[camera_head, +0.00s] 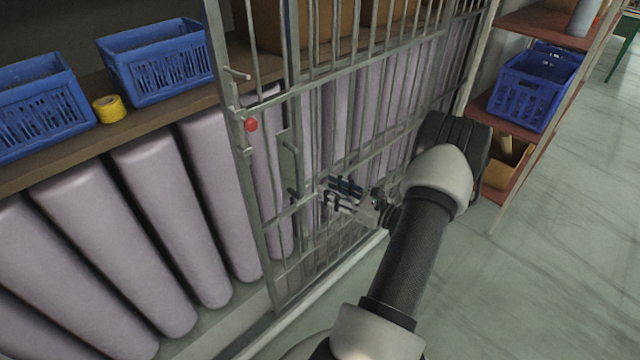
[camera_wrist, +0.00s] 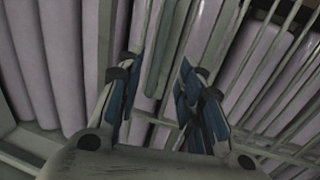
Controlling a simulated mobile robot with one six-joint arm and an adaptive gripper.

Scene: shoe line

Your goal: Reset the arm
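My arm reaches up from the bottom of the head view and bends to the left at its wrist. My gripper (camera_head: 328,190) is in front of the lower part of a grey barred gate (camera_head: 246,150), just right of its upright edge and handle bar (camera_head: 291,165). In the wrist view my gripper (camera_wrist: 160,70) has its two dark blue finger pads apart with nothing between them. Gate bars and pale lilac rolls show beyond the fingers. I cannot tell whether a fingertip touches the gate.
Blue baskets (camera_head: 157,62) and a yellow tape roll (camera_head: 109,109) sit on a shelf at left, above lilac rolls (camera_head: 165,190). A red knob (camera_head: 251,125) is on the gate. A rack with a blue crate (camera_head: 536,87) stands at right. Floor (camera_head: 560,270) at right is clear.

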